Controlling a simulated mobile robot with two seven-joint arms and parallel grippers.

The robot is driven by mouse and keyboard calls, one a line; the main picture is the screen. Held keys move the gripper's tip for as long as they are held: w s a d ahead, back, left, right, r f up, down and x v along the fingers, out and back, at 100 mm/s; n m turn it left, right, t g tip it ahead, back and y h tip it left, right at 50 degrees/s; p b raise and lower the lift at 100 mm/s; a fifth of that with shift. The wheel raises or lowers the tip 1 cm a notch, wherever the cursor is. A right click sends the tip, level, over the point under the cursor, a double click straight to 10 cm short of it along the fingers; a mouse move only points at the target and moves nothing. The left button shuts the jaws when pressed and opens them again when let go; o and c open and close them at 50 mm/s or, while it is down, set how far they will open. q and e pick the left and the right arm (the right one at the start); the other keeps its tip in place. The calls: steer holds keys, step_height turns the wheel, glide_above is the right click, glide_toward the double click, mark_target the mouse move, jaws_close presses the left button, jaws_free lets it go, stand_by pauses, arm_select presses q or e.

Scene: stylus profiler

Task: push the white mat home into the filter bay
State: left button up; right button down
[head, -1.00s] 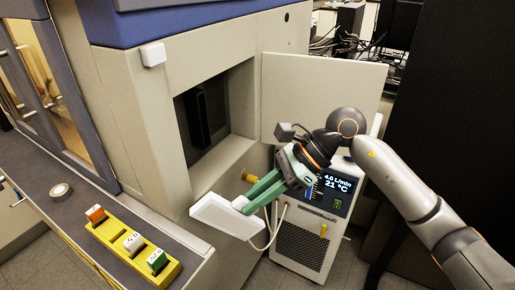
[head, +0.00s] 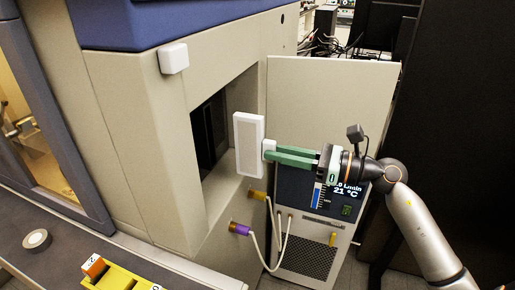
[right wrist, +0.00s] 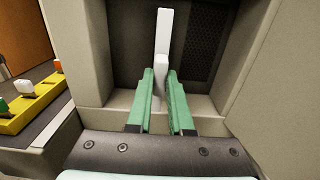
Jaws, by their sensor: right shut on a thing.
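The white mat (head: 249,146) is a flat framed panel, held upright in front of the filter bay opening (head: 208,135) in the head view. My right gripper (head: 270,151) is shut on the small white block on the mat's near face. In the right wrist view the mat (right wrist: 164,32) shows edge-on, as a thin white upright strip beyond the green fingers (right wrist: 160,82). The filter bay (right wrist: 125,48) surrounds it there, with a dark perforated panel (right wrist: 198,45) at the right. My left gripper is not in view.
An open bay door (head: 330,105) stands at the right of the opening. A chiller (head: 310,245) with a display stands below it, with hoses running to purple and yellow fittings (head: 240,229). A yellow rack (head: 115,277) and a tape roll (head: 37,239) lie on the bench at left.

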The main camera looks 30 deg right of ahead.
mark_target(263, 149)
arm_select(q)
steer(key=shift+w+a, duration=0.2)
arm_select(e)
steer(key=shift+w+a, duration=0.1)
steer(key=shift+w, duration=0.1)
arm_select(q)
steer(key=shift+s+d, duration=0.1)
arm_select(e)
steer(key=x, duration=0.3)
steer(key=shift+r+p, duration=0.15)
steer(key=shift+p, duration=0.2)
steer(key=shift+w+a, duration=0.4)
steer(key=shift+w, duration=0.05)
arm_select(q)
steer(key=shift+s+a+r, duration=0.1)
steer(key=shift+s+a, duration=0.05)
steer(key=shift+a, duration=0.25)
arm_select(e)
steer(key=shift+w+a, duration=0.2)
steer(key=shift+w, duration=0.05)
